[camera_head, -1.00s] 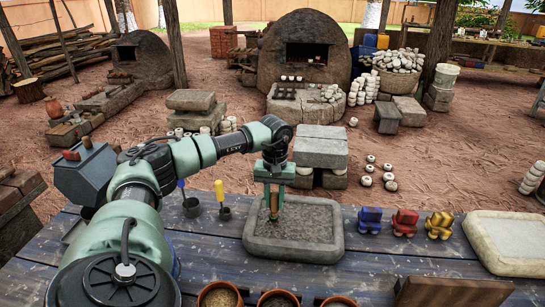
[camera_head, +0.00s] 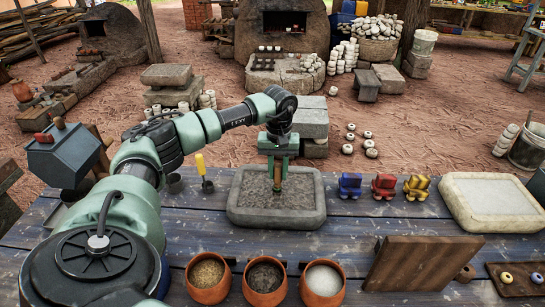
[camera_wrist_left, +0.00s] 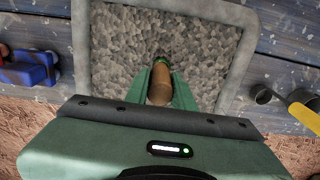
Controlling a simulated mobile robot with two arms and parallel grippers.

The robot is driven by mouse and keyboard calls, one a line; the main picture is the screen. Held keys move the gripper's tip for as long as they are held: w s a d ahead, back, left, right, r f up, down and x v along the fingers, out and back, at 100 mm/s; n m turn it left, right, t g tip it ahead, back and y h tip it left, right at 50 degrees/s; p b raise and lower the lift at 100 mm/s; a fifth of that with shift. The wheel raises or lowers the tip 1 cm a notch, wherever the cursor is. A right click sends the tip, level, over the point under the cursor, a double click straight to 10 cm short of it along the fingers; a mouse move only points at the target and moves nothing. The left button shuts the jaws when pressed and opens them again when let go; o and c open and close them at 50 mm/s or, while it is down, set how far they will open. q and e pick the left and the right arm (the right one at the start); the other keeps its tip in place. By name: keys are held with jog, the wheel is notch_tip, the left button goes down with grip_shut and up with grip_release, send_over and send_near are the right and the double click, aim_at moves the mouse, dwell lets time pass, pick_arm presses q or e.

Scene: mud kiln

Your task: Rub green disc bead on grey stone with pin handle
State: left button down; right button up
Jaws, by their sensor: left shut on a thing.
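The grey stone (camera_head: 300,208) is a shallow rectangular slab with a raised rim and a rough grey middle, on the blue plank table. My left gripper (camera_head: 278,182) points down over its middle, shut on the wooden pin handle (camera_wrist_left: 160,86). In the left wrist view the brown handle stands between the green fingers, its far end close to the rough surface of the grey stone (camera_wrist_left: 104,50). A little green shows at that end; I cannot tell clearly whether it is the disc bead or whether it touches the stone. My right gripper is not in view.
A yellow-handled tool (camera_head: 202,170) stands left of the stone. Blue (camera_head: 350,185), red (camera_head: 384,186) and yellow (camera_head: 417,187) blocks and a pale slab (camera_head: 490,205) lie right. Bowls (camera_head: 265,285) and a wooden board (camera_head: 415,264) stand in front.

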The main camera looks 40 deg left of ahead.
pick_arm(q)
jog(key=shift+w+d, duration=1.25)
jog(key=shift+d, duration=0.25)
jog(key=shift+w+d+b, duration=0.5)
jog(key=shift+w+d, duration=0.65)
jog(key=shift+d, duration=0.25)
notch_tip(320, 180, up, 7)
jog(key=p, duration=0.4)
jog(key=shift+p, duration=0.3)
